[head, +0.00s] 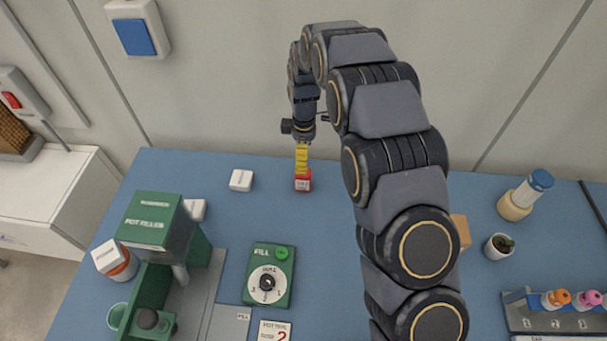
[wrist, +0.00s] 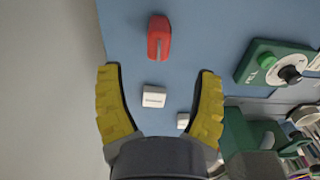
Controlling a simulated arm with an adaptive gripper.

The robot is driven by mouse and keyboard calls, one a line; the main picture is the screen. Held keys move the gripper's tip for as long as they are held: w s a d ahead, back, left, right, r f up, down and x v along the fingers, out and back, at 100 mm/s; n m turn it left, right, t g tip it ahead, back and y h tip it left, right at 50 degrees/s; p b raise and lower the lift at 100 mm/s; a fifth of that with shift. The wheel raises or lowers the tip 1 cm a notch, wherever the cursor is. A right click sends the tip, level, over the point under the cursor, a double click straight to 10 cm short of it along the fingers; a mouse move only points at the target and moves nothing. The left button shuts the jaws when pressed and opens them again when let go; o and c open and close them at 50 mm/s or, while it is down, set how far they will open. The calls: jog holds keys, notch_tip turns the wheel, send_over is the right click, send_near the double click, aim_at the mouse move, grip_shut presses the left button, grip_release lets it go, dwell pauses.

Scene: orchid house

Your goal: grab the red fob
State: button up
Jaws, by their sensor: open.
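The red fob (head: 303,183) lies on the blue table near its back edge, with a pale label on the side facing the head camera. In the wrist view the red fob (wrist: 159,32) is beyond the fingertips, roughly centred between them sideways. My gripper (head: 302,165) reaches down from above, its yellow fingers just over or behind the fob in the head view. I cannot tell how large the gap is. In the wrist view my gripper (wrist: 160,72) is spread wide, with nothing held between its fingers.
A white block (head: 241,180) lies left of the fob, with another (head: 195,208) further left. A green dial box (head: 269,275) is in front, and a green potting machine (head: 155,220) at left. Table around the fob is clear.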

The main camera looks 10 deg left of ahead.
aim_at(303, 176)
jog(key=shift+w+a+f, duration=0.1)
jog(key=shift+a+f, duration=0.05)
jog(key=shift+f, duration=0.3)
jog(key=shift+w+a+f, duration=0.1)
jog(key=shift+f, duration=0.35)
notch_tip(303, 176, down, 7)
jog(key=shift+s+d+r, duration=0.1)
jog(key=shift+d, duration=0.05)
grip_shut()
